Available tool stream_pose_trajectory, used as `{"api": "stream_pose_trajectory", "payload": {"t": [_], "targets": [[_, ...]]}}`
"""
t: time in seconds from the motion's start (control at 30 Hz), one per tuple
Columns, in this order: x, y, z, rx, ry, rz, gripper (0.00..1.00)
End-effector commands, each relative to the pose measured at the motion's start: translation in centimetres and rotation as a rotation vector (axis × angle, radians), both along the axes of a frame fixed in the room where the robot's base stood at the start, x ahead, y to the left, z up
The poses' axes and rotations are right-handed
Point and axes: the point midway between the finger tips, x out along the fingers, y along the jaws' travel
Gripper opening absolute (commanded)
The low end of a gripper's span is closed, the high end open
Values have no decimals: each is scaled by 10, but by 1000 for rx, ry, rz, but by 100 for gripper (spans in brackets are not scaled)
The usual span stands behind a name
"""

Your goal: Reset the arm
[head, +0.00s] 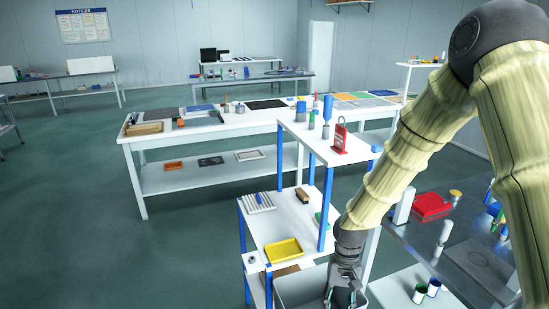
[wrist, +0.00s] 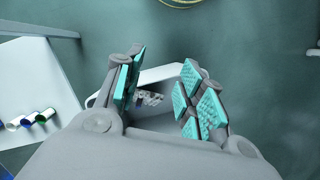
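My gripper (wrist: 158,92) points down in the wrist view, its teal-padded fingers spread apart with nothing between the pads. In the head view my gripper (head: 343,292) is at the bottom, over a grey bin (head: 292,290) beside the blue-posted shelf. Part of the bin and the fingertips are cut off by the frame edge. The wrist view shows the light bin (wrist: 165,74) below the fingers, with small pale and dark items (wrist: 150,98) in it. My arm is bent, coming down from the upper right.
The shelf (head: 278,222) holds a yellow tray (head: 284,251) and a red tag stand (head: 340,139). A dark bench (head: 470,262) with a red box (head: 431,207) stands close on the right. A long white table (head: 220,128) is behind. The floor at left is clear.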

Motion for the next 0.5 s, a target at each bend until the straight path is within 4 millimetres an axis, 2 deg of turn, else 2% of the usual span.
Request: {"api": "stream_pose_trajectory", "payload": {"t": [0.27, 0.37, 0.5], "targets": [[-35, 1, -56, 32, -24, 8, 39], [-55, 1, -82, 43, -39, 12, 39], [-96, -3, -127, 55, -70, 18, 39]]}}
